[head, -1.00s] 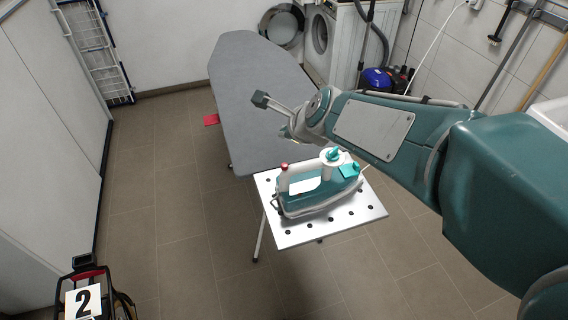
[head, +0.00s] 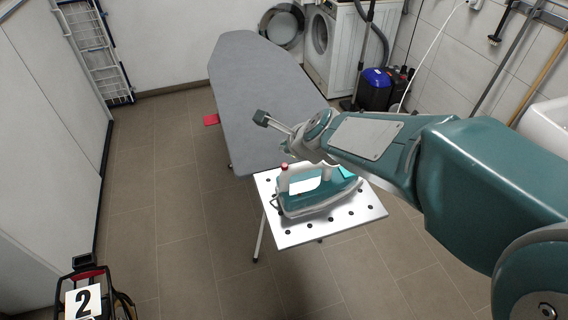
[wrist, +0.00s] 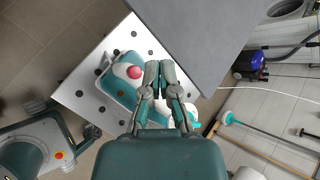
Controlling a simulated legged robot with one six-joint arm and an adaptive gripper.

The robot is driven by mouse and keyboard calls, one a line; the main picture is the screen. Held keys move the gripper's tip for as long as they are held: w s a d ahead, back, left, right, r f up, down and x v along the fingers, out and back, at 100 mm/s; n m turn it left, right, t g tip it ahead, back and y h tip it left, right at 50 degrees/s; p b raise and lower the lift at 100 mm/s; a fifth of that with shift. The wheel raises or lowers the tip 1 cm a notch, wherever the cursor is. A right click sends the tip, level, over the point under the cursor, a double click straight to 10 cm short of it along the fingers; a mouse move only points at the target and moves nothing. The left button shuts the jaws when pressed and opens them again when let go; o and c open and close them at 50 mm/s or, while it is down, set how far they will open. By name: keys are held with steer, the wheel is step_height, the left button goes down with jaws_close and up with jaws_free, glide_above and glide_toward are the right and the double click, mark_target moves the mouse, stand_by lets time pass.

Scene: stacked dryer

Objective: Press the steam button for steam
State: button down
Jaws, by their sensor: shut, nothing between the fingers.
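The iron (head: 312,192), teal and white, stands on the perforated white plate (head: 300,233) at the near end of the ironing board. A round red button (head: 284,166) sits on top of its white handle; it also shows in the wrist view (wrist: 134,72). My gripper (wrist: 159,66) is shut and empty above the iron. In the wrist view its fingertips appear just right of the red button, with no contact visible. In the head view my forearm hides the top right part of the iron, and the fingertips are hard to make out.
The grey ironing board (head: 255,90) extends behind the iron. A washing machine (head: 335,42) and a blue-and-black vacuum cleaner (head: 376,88) stand at the back right. A case marked 2 (head: 84,300) is at lower left.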

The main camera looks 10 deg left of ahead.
mark_target(286, 166)
steer(key=shift+f, duration=1.55)
steer(key=shift+f, duration=0.1)
steer(key=shift+d+f, duration=0.1)
steer(key=shift+f, duration=0.15)
steer(key=shift+f, duration=0.5)
stand_by(0.9)
steer(key=shift+r, duration=0.95)
steer(key=shift+r, duration=2.5)
